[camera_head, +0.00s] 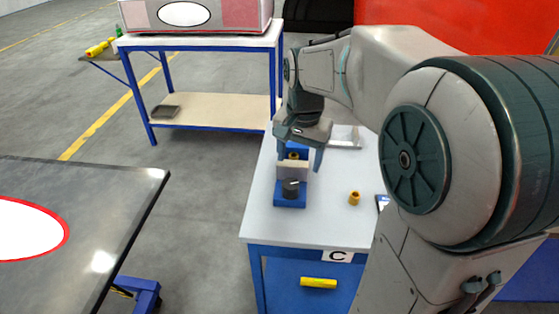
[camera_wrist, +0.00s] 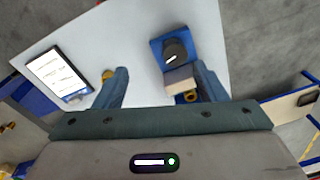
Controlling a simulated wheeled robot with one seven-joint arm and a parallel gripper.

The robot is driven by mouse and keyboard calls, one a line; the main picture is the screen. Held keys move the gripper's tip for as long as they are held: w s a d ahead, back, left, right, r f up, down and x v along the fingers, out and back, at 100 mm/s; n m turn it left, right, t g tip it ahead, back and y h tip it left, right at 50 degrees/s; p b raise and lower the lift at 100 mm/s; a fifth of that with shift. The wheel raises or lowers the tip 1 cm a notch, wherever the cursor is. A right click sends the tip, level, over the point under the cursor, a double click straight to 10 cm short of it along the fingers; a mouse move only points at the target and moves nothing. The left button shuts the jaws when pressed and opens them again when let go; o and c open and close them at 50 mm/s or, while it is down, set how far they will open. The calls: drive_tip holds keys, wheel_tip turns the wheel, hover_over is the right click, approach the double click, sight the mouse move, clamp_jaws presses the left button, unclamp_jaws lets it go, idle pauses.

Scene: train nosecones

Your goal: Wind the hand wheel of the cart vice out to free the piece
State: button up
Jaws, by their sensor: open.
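The cart vice (camera_head: 291,201) is a blue fixture with a pale grey jaw block, standing on the white cart top. Its black hand wheel (camera_head: 290,186) is on the near side of the block; in the wrist view the wheel (camera_wrist: 175,50) bears a white mark. A brass-coloured piece (camera_head: 293,156) sits beyond the block and shows partly in the wrist view (camera_wrist: 190,97); I cannot tell how tightly it is held. My gripper (camera_head: 300,163) is open above the vice, fingers pointing down. In the wrist view the right finger (camera_wrist: 210,82) overlaps the vice's edge.
A loose brass-coloured part (camera_head: 354,198) stands right of the vice, near a dark-framed tablet (camera_wrist: 57,72). A dark glossy table (camera_head: 120,190) is at left; a shelf cart (camera_head: 205,40) stands behind.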

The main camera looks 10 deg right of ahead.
sight(291, 183)
drive_tip(key=w+f+m, duration=0.1)
drive_tip(key=w+m, duration=0.1)
drive_tip(key=w, duration=0.4)
drive_tip(key=shift+g, duration=0.4)
drive_tip(key=f, duration=1.3)
drive_tip(key=shift+s+a+f, duration=0.1)
drive_tip(key=shift+s+f, duration=0.1)
drive_tip(key=shift+f, duration=0.2)
drive_tip(key=c, duration=1)
